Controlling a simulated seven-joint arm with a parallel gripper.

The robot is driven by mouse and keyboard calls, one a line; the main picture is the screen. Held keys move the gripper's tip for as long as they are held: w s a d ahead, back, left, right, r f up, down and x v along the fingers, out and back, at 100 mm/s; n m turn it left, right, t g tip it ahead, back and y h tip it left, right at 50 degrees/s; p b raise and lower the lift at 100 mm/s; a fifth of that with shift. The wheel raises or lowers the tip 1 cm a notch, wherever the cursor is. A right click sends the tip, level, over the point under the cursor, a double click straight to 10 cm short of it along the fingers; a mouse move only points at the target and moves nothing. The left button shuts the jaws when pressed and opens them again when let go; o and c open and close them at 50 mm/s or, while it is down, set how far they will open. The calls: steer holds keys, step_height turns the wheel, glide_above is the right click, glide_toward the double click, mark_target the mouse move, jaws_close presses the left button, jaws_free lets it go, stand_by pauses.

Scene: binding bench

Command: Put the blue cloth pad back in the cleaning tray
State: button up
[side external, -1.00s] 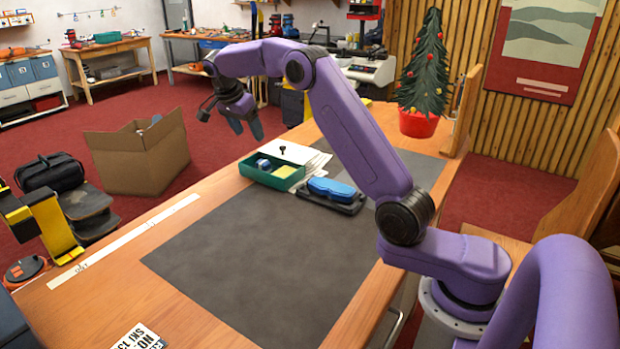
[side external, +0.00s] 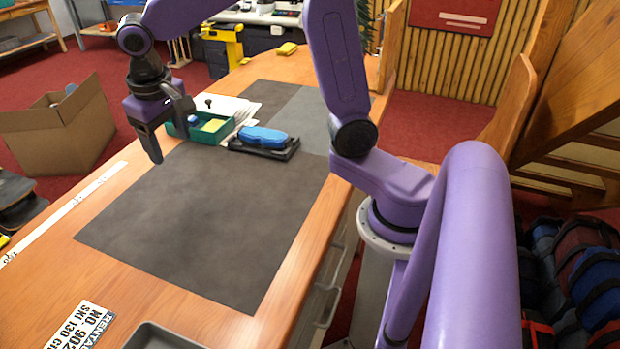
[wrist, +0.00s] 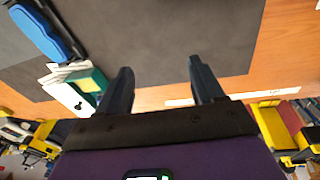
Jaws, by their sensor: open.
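My gripper (side external: 170,128) is open and empty above the left edge of the dark bench mat. In the wrist view its two fingers (wrist: 160,68) are apart with only mat and bench beyond them. No blue cloth pad is clearly recognisable. A smooth blue object on a black base (side external: 264,138) sits on the mat, right of the gripper; it also shows in the wrist view (wrist: 46,34). A green tray (side external: 212,135), partly behind the gripper, holds a small blue item and a yellow one. A grey tray (side external: 165,338) is cut off at the bottom edge. Which tray is for cleaning is unclear.
White papers (side external: 238,106) lie around the green tray. A yellow block (side external: 287,48) lies at the bench's far end. A printed sign (side external: 82,325) lies at the near left, and a white strip (side external: 65,213) runs along the left edge. The middle of the mat (side external: 210,215) is clear.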

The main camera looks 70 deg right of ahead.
steer(key=s+d+f+n+y, duration=0.1)
steer(key=s+n, duration=0.5)
steer(key=s, duration=0.7)
steer(key=s+d+f+n+g, duration=0.1)
steer(key=s+f+n, duration=0.3)
steer(key=s, duration=0.9)
steer(key=d+n, duration=0.1)
steer(key=n, duration=0.2)
steer(key=shift+s+d+n+y, duration=0.2)
steer(key=shift+d+n+y, duration=0.1)
steer(key=shift+y, duration=0.1)
steer(key=shift+r, duration=0.1)
